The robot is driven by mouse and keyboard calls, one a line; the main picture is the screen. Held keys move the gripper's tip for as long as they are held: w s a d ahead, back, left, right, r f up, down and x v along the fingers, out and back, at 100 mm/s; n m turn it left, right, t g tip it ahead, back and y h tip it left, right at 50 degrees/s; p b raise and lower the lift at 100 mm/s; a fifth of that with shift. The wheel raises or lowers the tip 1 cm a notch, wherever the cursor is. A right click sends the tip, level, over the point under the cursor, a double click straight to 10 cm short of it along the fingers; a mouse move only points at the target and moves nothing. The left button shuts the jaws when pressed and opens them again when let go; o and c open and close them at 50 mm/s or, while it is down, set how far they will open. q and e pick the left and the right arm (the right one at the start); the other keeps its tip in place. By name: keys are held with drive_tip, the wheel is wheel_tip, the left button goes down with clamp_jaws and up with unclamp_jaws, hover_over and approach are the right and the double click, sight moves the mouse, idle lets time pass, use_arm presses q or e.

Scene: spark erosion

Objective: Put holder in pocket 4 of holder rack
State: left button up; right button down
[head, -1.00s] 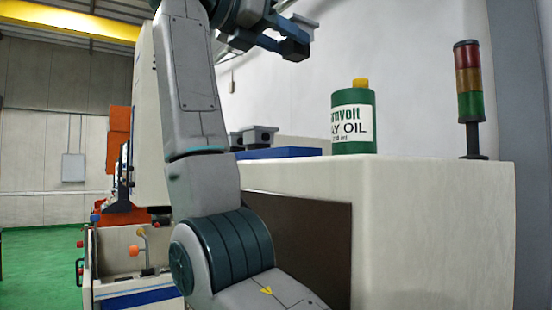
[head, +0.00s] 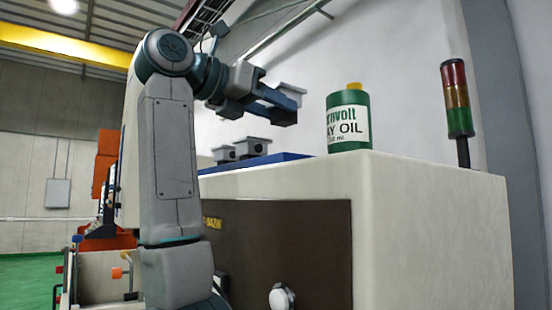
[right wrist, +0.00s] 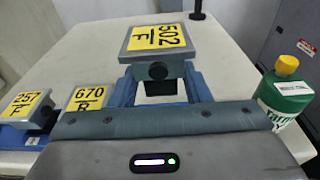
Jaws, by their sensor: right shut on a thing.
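My right gripper (head: 278,108) is shut on a grey holder (head: 292,88) and holds it in the air above the cabinet top. In the right wrist view the held holder (right wrist: 158,42) has a yellow label reading 502 F and a dark round knob, with the blue fingers on both sides of it. The blue holder rack (head: 285,157) lies on the cabinet top, below and left of the gripper, and its pockets cannot be made out. Two grey holders stand on it, labelled 257 F (right wrist: 28,106) and 670 R (right wrist: 88,98). My left gripper is not in view.
A green oil bottle (head: 348,128) with a yellow cap stands on the cabinet top (head: 420,165), right of the rack. A red, amber and green signal light (head: 456,98) stands at the far right. The cabinet top between them is bare.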

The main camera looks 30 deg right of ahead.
drive_tip(key=f, duration=0.3)
drive_tip(key=shift+s+f+p, duration=0.2)
drive_tip(key=shift+p, duration=0.15)
wheel_tip(320, 180, down, 4)
drive_tip(key=shift+w+r+p, duration=0.1)
drive_tip(key=shift+r+p, duration=0.1)
drive_tip(key=shift+p, duration=0.3)
drive_tip(key=shift+f, duration=0.1)
